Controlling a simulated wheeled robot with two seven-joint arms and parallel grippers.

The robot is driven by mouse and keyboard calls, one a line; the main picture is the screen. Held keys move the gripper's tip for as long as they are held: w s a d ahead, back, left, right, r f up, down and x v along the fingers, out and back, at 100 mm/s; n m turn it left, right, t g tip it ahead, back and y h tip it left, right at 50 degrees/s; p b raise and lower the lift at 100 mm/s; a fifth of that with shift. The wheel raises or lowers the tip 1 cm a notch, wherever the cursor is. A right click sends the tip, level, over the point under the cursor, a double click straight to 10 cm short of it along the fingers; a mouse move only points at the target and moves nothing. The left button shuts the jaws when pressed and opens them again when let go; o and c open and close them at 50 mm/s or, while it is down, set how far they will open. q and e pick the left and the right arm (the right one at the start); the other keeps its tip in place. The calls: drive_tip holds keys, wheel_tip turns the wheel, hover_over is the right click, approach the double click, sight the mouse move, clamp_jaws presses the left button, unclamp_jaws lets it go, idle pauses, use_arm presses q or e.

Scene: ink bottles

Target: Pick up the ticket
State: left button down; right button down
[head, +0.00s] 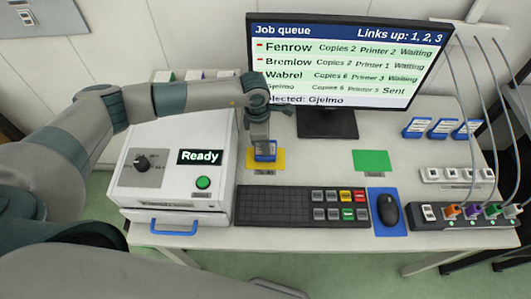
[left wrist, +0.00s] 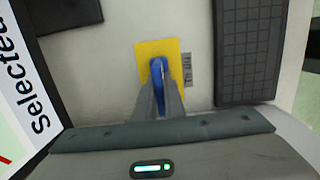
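The ticket (head: 265,153), a small blue and white piece, stands at the yellow pad (head: 279,160) in front of the monitor. My left gripper (head: 261,141) points down at it from above. In the left wrist view, the ticket (left wrist: 157,68) shows edge-on as a blue strip over the yellow pad (left wrist: 170,48). The left fingertips (left wrist: 159,88) are close together, one on each side of it, and look shut on it. I cannot tell whether the ticket still touches the pad. The fingers hide part of it. My right gripper is not in view.
A monitor (head: 345,60) stands behind, with "Gjelmo" selected. A white printer (head: 175,165) reading "Ready" is at left. A black keypad (head: 290,207), mouse (head: 388,210) and cabled socket strip (head: 465,214) line the front. Similar blue and white cards (head: 442,129) stand at right beyond a green pad (head: 371,161).

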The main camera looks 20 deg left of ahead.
use_arm(q)
drive_tip(key=shift+r, duration=0.2)
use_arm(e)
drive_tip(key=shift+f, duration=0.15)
